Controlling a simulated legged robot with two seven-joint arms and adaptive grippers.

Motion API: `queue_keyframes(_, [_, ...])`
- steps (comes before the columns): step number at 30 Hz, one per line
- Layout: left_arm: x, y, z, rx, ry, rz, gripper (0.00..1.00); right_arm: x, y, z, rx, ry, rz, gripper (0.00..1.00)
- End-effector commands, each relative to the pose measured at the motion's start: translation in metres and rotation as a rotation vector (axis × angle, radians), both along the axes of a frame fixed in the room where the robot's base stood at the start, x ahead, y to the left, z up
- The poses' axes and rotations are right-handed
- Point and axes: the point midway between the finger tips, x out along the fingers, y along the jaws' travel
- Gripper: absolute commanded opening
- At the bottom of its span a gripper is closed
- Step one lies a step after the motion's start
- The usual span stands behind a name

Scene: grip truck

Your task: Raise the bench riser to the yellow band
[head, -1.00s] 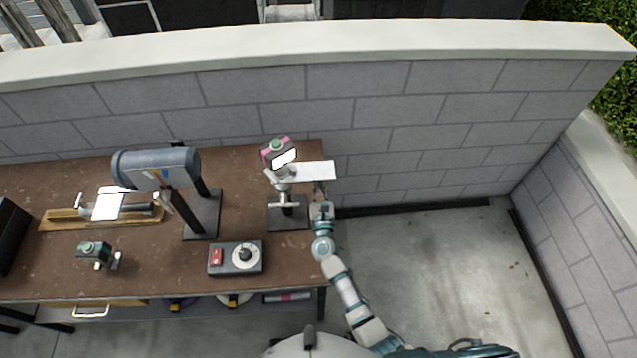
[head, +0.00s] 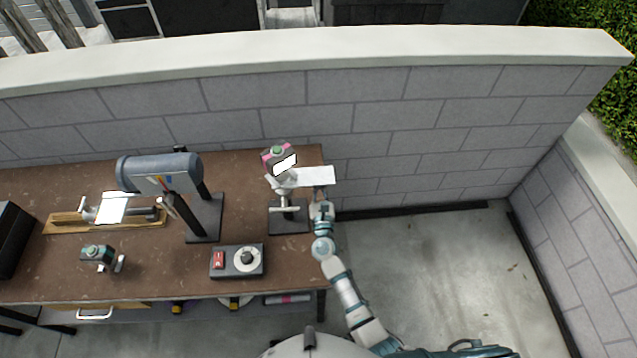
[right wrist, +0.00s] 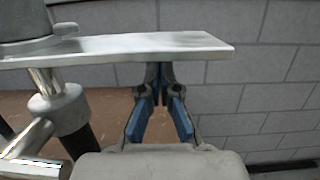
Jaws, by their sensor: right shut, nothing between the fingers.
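The bench riser stands at the right end of the bench, with a dark base (head: 289,222), a metal post with a cross handle (head: 284,210) and a flat pale plate (head: 317,176) reaching right. In the right wrist view the plate (right wrist: 150,46) crosses above my fingers. My right gripper (head: 319,192) is shut and empty. Its fingertips (right wrist: 158,68) are just under the plate's underside; I cannot tell if they touch. I cannot make out a yellow band on the riser. My left gripper is not in view.
A pink-and-grey device (head: 279,157) sits atop the riser. A control box (head: 237,261) with a red switch and knob, a small green-topped device (head: 97,254) and a wooden-based fixture (head: 66,223) stand on the bench. A block wall (head: 410,120) runs behind. Floor to the right is clear.

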Motion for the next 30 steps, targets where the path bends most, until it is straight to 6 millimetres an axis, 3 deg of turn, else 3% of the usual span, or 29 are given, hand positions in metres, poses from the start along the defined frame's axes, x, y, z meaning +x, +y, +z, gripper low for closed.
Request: queue_keyframes(30, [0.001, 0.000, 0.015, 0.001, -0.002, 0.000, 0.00, 0.000, 0.000, 0.019, 0.000, -0.001, 0.000, 0.00])
